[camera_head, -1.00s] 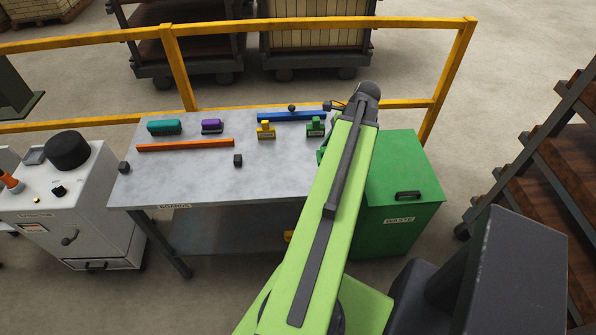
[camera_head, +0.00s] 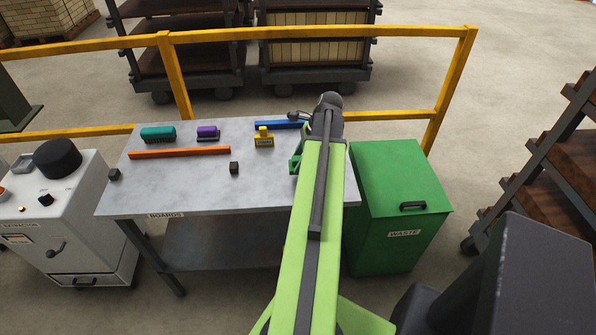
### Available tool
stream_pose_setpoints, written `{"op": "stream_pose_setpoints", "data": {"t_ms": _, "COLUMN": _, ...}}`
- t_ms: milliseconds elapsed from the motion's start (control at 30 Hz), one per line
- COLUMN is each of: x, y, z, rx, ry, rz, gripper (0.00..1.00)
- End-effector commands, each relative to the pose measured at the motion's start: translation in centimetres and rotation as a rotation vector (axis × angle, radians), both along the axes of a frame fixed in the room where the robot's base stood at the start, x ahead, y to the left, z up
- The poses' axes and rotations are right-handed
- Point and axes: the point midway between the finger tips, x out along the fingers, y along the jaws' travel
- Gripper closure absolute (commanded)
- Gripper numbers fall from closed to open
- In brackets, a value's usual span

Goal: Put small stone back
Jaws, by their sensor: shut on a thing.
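My arm (camera_head: 318,190) reaches away over the right part of the grey table (camera_head: 215,200). Its dark joint (camera_head: 330,100) is at the table's back right. My gripper and anything in it are hidden behind the arm; only a small green part (camera_head: 296,163) shows at its left edge, and I cannot tell what it is. I cannot pick out the small stone for certain. On the table lie a teal block (camera_head: 158,135) and a smaller purple block (camera_head: 207,132) on a dark base.
An orange bar (camera_head: 180,153), a yellow piece (camera_head: 263,138), a blue bar (camera_head: 280,125) and dark cubes (camera_head: 234,167) are on the table. A green waste bin (camera_head: 395,180) stands right, a white machine (camera_head: 60,215) left, a yellow rail (camera_head: 240,34) behind. The table's front is clear.

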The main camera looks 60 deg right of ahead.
Motion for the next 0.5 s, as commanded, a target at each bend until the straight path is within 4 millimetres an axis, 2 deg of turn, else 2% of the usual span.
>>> {"op": "stream_pose_setpoints", "data": {"t_ms": 33, "x": 0.0, "y": 0.0, "z": -1.7, "rx": 0.000, "ry": 0.000, "rz": 0.000, "gripper": 0.92}}
{"op": "stream_pose_setpoints", "data": {"t_ms": 133, "x": 0.0, "y": 0.0, "z": -3.4, "rx": 0.000, "ry": 0.000, "rz": 0.000, "gripper": 0.92}}
{"op": "stream_pose_setpoints", "data": {"t_ms": 500, "x": 0.0, "y": 0.0, "z": -3.5, "rx": 0.000, "ry": 0.000, "rz": 0.001, "gripper": 0.92}}
